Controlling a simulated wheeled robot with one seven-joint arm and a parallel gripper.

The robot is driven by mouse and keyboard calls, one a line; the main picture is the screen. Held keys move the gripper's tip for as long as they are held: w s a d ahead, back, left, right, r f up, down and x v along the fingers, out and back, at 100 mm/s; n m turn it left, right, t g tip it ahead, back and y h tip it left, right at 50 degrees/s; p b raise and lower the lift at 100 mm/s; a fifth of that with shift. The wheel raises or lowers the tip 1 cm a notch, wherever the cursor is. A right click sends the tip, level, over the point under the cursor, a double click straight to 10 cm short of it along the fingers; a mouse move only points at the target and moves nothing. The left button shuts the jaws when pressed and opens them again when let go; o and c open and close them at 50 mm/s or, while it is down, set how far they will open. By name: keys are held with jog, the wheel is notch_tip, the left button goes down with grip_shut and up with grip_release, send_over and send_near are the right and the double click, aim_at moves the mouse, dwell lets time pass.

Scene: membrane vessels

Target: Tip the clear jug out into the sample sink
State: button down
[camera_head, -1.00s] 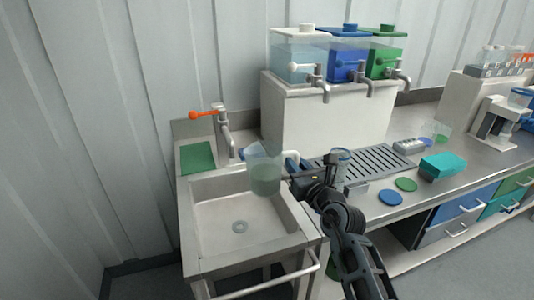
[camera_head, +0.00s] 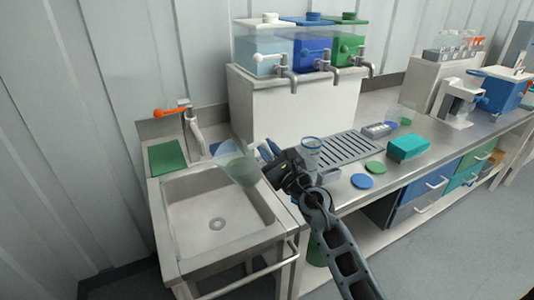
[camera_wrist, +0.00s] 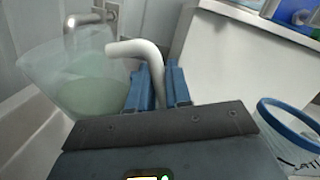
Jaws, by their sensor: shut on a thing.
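The clear jug (camera_head: 238,166) holds greenish liquid and hangs tilted over the back right part of the sample sink (camera_head: 217,222). My gripper (camera_head: 272,158) is shut on the jug's white handle, to the right of the jug. In the wrist view the blue fingers (camera_wrist: 160,86) close around the handle, and the jug (camera_wrist: 85,80) shows at the left with the liquid inside it. No stream of liquid is visible. The sink basin looks empty, with a round drain in its floor.
A tap with an orange lever (camera_head: 172,112) stands behind the sink beside a green pad (camera_head: 167,157). A blue-rimmed clear cup (camera_head: 311,147) stands close right of my gripper. Dispensers with taps (camera_head: 300,45) sit on a white box behind. A teal block (camera_head: 407,148) lies on the counter.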

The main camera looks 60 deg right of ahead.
jog(key=shift+r+n+t, duration=0.3)
jog(key=shift+r+n, duration=0.2)
jog(key=shift+n, duration=0.2)
jog(key=n, duration=0.1)
jog(key=r+n, duration=0.1)
jog(key=shift+a+n+t, duration=0.2)
jog(key=shift+n+t, duration=0.1)
jog(key=shift+n, duration=0.1)
jog(key=shift+w+a+n+y, duration=0.15)
jog(key=shift+a+n+y, duration=0.15)
jog(key=shift+n, duration=0.3)
jog(key=shift+n+t+b, duration=0.3)
jog(key=shift+b, duration=0.5)
jog(key=shift+a+r+n, duration=0.1)
jog(key=shift+a+n, duration=0.05)
jog(key=shift+n, duration=0.15)
jog(key=shift+w+a+n+t+y+b, duration=0.1)
jog(key=shift+a+n+t+y+b, duration=0.3)
jog(key=shift+n+b, duration=0.75)
jog(key=shift+a+b, duration=0.15)
jog(key=shift+b, duration=0.6)
jog(key=shift+w+a+f+n+t+y+b, duration=0.15)
jog(key=shift+a+f+n+t+y+b, duration=0.2)
jog(key=shift+n+b, duration=0.6)
